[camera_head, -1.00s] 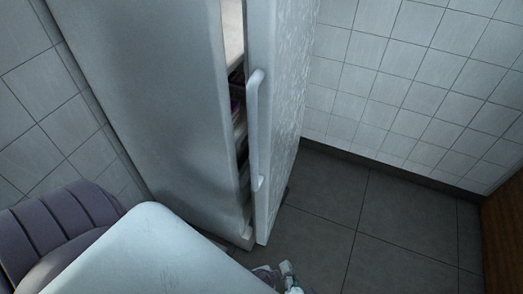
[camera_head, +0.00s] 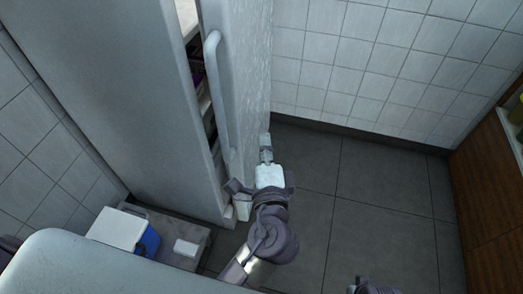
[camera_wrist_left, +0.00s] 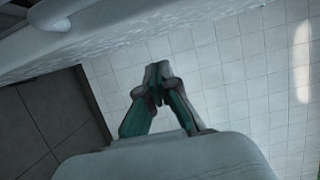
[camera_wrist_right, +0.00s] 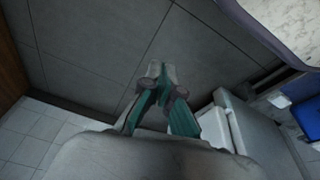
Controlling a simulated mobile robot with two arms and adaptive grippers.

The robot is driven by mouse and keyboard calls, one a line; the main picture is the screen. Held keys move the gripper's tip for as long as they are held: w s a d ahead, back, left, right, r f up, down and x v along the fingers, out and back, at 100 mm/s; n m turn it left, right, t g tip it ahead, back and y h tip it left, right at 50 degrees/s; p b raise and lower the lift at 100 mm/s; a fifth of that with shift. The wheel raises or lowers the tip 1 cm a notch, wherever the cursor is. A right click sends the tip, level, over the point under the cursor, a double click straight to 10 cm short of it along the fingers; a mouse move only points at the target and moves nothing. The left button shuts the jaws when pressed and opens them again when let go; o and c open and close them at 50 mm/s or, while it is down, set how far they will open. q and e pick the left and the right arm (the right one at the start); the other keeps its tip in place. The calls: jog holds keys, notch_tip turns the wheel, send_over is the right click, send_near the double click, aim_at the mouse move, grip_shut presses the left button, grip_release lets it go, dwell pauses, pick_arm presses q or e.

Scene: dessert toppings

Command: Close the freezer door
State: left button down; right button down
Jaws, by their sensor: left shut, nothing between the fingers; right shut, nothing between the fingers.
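The tall grey freezer (camera_head: 120,90) stands at the left in the head view. Its door (camera_head: 243,75) is ajar, with a narrow dark gap showing shelves and contents. The door's long vertical handle (camera_head: 216,95) is at the gap side; part of a handle also shows in the left wrist view (camera_wrist_left: 48,18). My left gripper (camera_head: 266,142) is shut and empty, beside the lower part of the door's outer face; I cannot tell whether it touches. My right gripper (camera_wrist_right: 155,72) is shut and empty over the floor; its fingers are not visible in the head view.
A blue and white cooler box (camera_head: 123,232) sits on a low grey platform (camera_head: 185,232) left of my left arm. A white tiled wall (camera_head: 370,70) stands behind the door. Dark floor (camera_head: 370,200) is clear to the right, up to a wooden cabinet (camera_head: 490,200).

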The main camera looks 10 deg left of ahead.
pick_arm(q)
jog(key=w+a, duration=0.5)
jog(key=shift+a, duration=0.35)
pick_arm(e)
jog(key=shift+s+f, duration=0.2)
jog(key=shift+f, duration=0.5)
